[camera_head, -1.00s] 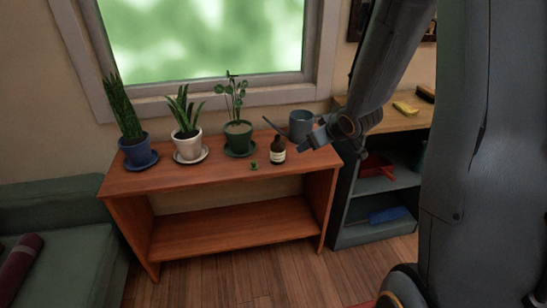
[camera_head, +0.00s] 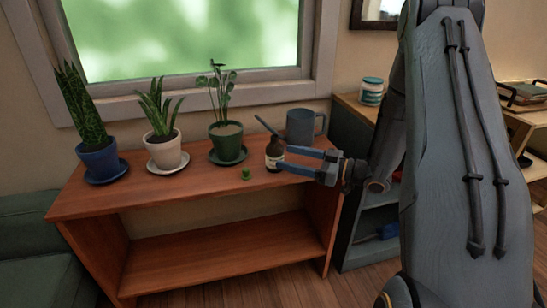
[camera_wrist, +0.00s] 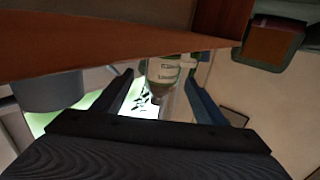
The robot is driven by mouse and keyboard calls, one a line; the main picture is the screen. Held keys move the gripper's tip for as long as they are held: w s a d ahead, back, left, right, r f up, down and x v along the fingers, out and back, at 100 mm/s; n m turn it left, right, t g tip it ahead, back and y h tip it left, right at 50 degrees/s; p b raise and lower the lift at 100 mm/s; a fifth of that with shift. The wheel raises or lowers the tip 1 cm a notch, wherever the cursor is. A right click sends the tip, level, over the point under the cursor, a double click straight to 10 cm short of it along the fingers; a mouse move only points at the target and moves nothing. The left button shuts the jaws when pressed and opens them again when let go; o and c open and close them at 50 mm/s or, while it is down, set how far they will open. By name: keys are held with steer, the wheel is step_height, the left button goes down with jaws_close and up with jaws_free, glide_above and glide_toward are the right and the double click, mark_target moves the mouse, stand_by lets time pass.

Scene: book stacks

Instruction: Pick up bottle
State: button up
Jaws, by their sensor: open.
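The bottle (camera_head: 273,151) is small and dark brown with a pale label. It stands upright on the orange-brown wooden table, near its right end. My gripper (camera_head: 284,157) is open, with its two blue-grey fingers level and pointing left at the bottle from the right. In the wrist view, which is upside down, the labelled bottle (camera_wrist: 163,72) appears in the gap between the two open fingertips. I cannot tell how far it reaches between them. No contact shows.
A grey watering can (camera_head: 304,124) stands close behind the bottle. A small green object (camera_head: 246,174) lies to its left. Potted plants on saucers, the nearest in a green pot (camera_head: 227,142), line the table's back. A dark shelf (camera_head: 362,224) stands right of the table (camera_head: 190,192).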

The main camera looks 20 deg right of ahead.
mark_target(274, 153)
steer(key=x, duration=0.5)
steer(key=shift+w+a, duration=0.15)
steer(key=shift+a, duration=0.2)
steer(key=c, duration=1.4)
steer(key=shift+r, duration=0.15)
